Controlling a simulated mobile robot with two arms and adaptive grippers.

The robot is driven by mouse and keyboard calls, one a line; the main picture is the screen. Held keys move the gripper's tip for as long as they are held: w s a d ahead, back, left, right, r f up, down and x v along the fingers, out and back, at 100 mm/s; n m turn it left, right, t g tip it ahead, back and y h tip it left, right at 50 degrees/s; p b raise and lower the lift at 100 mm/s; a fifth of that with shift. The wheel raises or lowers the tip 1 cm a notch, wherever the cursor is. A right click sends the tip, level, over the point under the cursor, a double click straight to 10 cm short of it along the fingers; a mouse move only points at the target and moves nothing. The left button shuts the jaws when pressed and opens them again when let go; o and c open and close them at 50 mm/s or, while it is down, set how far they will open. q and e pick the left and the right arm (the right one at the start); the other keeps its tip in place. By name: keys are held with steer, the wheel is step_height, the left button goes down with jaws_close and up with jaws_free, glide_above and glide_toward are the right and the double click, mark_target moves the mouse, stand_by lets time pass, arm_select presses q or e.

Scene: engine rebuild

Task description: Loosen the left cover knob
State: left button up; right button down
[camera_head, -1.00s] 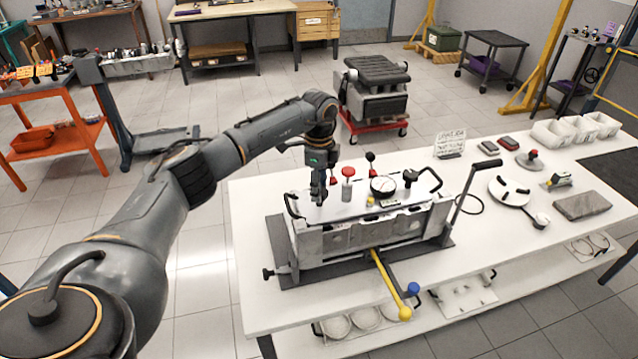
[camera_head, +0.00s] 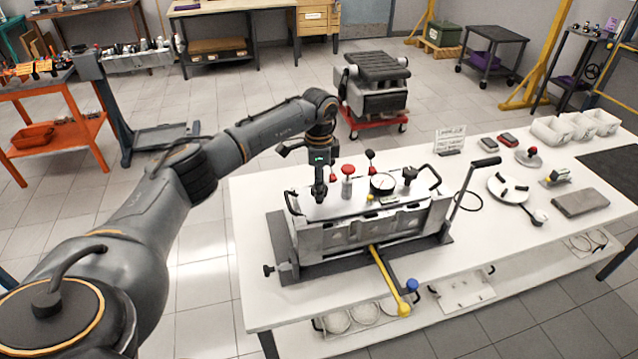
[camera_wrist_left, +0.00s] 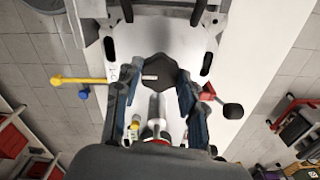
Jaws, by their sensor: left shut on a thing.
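The engine fixture (camera_head: 345,238) stands on a dark mat on the white table, with a light cover plate on top. The left cover knob (camera_wrist_left: 158,70) is dark and lobed, with a small pale mark. It sits between the fingers of my left gripper (camera_wrist_left: 158,78) in the left wrist view. In the head view my left gripper (camera_head: 320,194) points straight down over the cover's left end, shut on the knob and largely hiding it. The right cover knob (camera_head: 409,174) stands dark at the cover's other end. My right gripper is not seen.
A red-topped post (camera_head: 347,171), a red lever and a round gauge (camera_head: 383,184) stand close to my left gripper. A yellow bar (camera_head: 390,280) sticks out in front of the fixture. A dark-handled lever (camera_head: 485,162) rises at its right. White table is free to the left.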

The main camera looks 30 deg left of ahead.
arm_select(q)
steer(key=o, duration=1.1)
steer(key=shift+o, duration=0.2)
step_height(320, 180, up, 12)
